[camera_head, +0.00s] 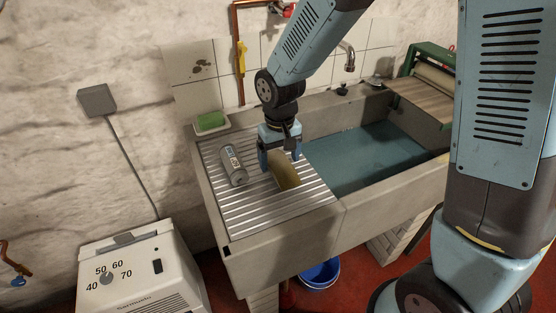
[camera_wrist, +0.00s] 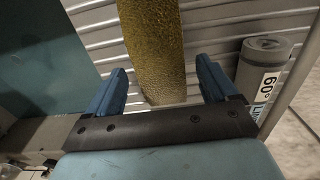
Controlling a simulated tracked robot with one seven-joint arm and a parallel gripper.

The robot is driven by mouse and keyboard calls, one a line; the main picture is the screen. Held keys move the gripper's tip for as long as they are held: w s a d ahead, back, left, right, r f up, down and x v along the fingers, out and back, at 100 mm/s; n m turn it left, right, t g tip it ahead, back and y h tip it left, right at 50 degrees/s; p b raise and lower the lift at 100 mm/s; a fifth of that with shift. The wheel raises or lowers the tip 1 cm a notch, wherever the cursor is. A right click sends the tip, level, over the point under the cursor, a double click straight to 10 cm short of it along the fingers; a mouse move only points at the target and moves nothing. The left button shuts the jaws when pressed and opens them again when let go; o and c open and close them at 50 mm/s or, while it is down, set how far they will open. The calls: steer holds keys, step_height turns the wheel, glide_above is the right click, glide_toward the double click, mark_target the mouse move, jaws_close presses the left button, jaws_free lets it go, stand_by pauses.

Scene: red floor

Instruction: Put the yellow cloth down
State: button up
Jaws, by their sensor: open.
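The yellow cloth (camera_head: 285,171) lies on the ribbed metal drainboard (camera_head: 248,212), close to the edge of the water-filled basin. In the wrist view the yellow cloth (camera_wrist: 152,45) is a long strip, with its near end between my open fingers. My gripper (camera_head: 277,165) is open, pointing down just over the cloth. In the wrist view both blue fingers of my gripper (camera_wrist: 160,88) stand apart from the cloth, one on each side. Part of the cloth is hidden behind my gripper in the head view.
A grey cylinder marked 60° (camera_head: 233,166) lies on the drainboard left of the cloth. A green sponge in a dish (camera_head: 210,122) sits at the back left corner. The basin (camera_head: 365,155) holds water at right. A white machine (camera_head: 140,272) stands at lower left.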

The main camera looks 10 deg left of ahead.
mark_target(280, 163)
step_height(280, 163, up, 11)
stand_by(0.4)
steer(key=s+d+r+m+t, duration=0.2)
steer(key=d+r, duration=0.4)
steer(key=d, duration=0.6)
steer(key=s+d+r+m+t, duration=0.25)
steer(key=d+r, duration=0.45)
steer(key=d, duration=0.5)
steer(key=s+d+r+m+t, duration=0.1)
steer(key=s+d+m, duration=0.1)
steer(key=s+d, duration=0.4)
steer(key=shift+s+r, duration=0.2)
steer(key=shift+s, duration=0.15)
steer(key=shift+s, duration=0.1)
